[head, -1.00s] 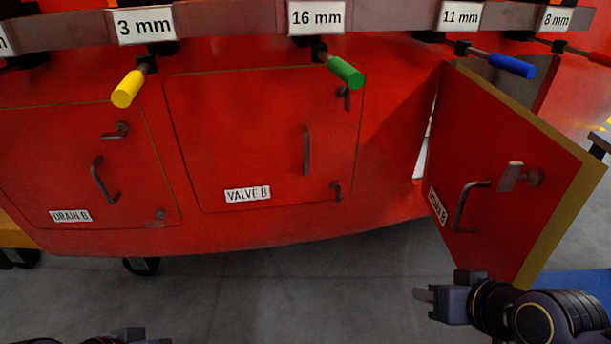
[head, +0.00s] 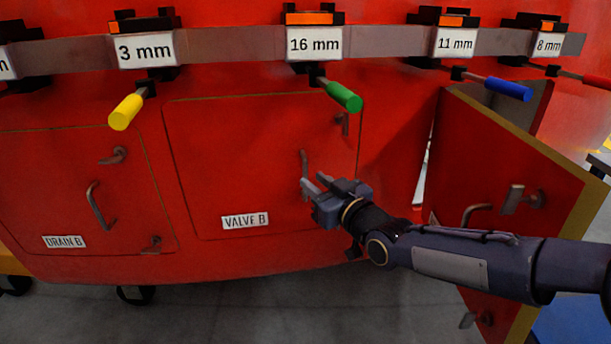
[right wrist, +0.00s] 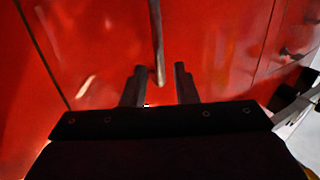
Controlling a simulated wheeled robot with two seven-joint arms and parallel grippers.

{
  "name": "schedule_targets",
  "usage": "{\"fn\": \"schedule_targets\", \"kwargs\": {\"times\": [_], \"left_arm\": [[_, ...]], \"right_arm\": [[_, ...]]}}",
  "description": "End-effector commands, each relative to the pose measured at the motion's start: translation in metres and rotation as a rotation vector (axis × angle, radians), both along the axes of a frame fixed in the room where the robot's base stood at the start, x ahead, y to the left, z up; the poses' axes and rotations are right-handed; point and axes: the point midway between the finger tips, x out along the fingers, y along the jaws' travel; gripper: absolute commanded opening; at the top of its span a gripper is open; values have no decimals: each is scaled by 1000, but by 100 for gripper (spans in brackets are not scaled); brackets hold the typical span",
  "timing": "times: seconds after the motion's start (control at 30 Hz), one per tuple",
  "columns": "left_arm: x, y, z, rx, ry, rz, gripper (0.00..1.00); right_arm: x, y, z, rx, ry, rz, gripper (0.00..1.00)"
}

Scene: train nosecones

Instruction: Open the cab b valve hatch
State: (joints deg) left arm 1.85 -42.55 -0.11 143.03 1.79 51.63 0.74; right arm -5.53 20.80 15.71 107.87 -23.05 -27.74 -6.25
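The valve B hatch (head: 235,150) is a red panel, closed flush in the red nosecone, with a white VALVE B label (head: 245,221). Its vertical bar handle (head: 304,162) shows above my right gripper. A dark latch (head: 342,122) is at its upper right; my gripper hides the lower right latch area. My right gripper (head: 313,183) is at the lower end of the handle, fingers apart. In the right wrist view, the handle (right wrist: 157,45) hangs down between the two open fingertips (right wrist: 160,72); contact cannot be made out. My left gripper is not in view.
A hatch door (head: 500,170) stands open at the right, behind my right arm. The closed DRAIN B hatch (head: 75,190) is at the left. Above, a rail (head: 220,43) carries tools with yellow (head: 125,112), green (head: 344,97) and blue (head: 508,88) handles that stick out.

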Motion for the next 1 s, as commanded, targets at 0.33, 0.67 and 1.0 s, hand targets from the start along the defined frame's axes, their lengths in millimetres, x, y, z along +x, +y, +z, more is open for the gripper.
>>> {"fn": "schedule_targets", "kwargs": {"times": [0.33, 0.67, 1.0], "left_arm": [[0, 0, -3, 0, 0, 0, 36], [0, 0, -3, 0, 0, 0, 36], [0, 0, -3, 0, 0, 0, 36]], "right_arm": [[37, 24, -1, 1, 3, -1, 26], [39, 25, 0, 0, 2, -2, 24], [39, 25, 0, 0, 2, -2, 0]]}}
